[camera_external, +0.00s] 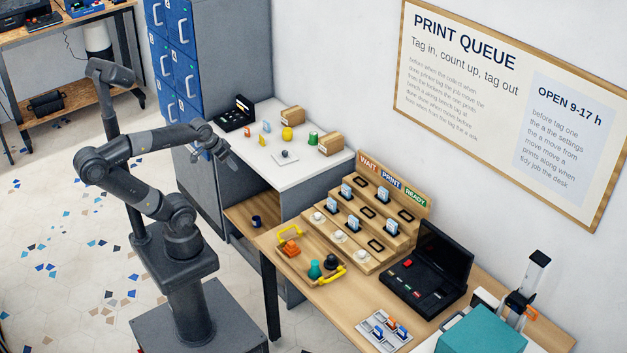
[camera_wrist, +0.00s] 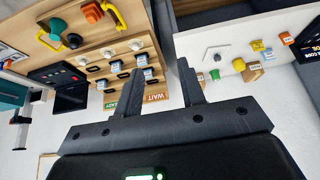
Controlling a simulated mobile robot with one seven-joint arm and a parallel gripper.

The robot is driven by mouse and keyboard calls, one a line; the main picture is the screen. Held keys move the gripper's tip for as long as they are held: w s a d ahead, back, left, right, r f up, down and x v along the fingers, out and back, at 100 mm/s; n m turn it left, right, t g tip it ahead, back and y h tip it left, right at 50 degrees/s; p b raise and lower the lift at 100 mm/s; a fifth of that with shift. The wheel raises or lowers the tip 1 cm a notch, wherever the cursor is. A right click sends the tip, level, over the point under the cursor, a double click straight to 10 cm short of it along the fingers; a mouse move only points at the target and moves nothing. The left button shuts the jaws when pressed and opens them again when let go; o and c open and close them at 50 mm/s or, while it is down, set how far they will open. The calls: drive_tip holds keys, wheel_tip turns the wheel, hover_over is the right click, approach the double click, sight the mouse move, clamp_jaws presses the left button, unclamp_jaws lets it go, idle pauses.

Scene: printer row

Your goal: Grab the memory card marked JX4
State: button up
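Several small light-blue and white cards (camera_external: 347,191) stand in the stepped wooden rack (camera_external: 424,206) on the desk. The rack's back board reads WAIT, PRINT, READY. The cards also show small in the wrist view (camera_wrist: 141,59). Their markings are too small to read, so I cannot tell which is JX4. My gripper (camera_external: 229,153) is beside the white counter, left of and apart from the rack. In the wrist view my gripper (camera_wrist: 158,88) is open, with nothing between its fingers.
A black open case (camera_external: 440,262) stands right of the rack. A grey tray (camera_external: 367,322) with blue and red pieces lies in front. A yellow-handled tray (camera_external: 289,232) holds orange and green pieces. The white counter (camera_external: 262,157) carries small coloured items and boxes.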

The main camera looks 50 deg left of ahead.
drive_tip(key=shift+o, duration=0.5)
drive_tip(key=o, duration=0.3)
drive_tip(key=shift+o, duration=0.2)
